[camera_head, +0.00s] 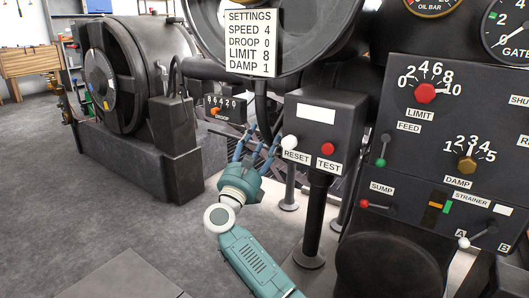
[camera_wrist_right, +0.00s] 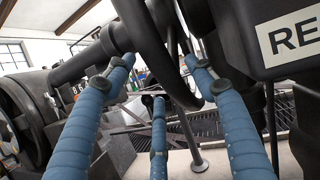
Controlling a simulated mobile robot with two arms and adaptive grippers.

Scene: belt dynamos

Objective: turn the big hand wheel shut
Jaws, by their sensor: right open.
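A dark curved rim (camera_wrist_right: 150,50), which looks like part of the big hand wheel, passes between the fingers in the right wrist view. In the head view a narrow dark upright piece (camera_head: 261,103) below the settings card appears to be the same wheel seen nearly edge-on; most of it is hidden. My right gripper (camera_head: 256,146) has its blue fingers spread and open just below it. In the wrist view, the open fingers (camera_wrist_right: 160,90) lie around the rim's lower part; I cannot tell whether they touch it. My left gripper is not in view.
The RESET/TEST box (camera_head: 323,125) stands on a post close right of my right gripper. The control panel (camera_head: 455,150) fills the right side. The settings card (camera_head: 251,43) hangs above. A big dark machine (camera_head: 120,85) stands at left; the floor (camera_head: 90,225) before it is clear.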

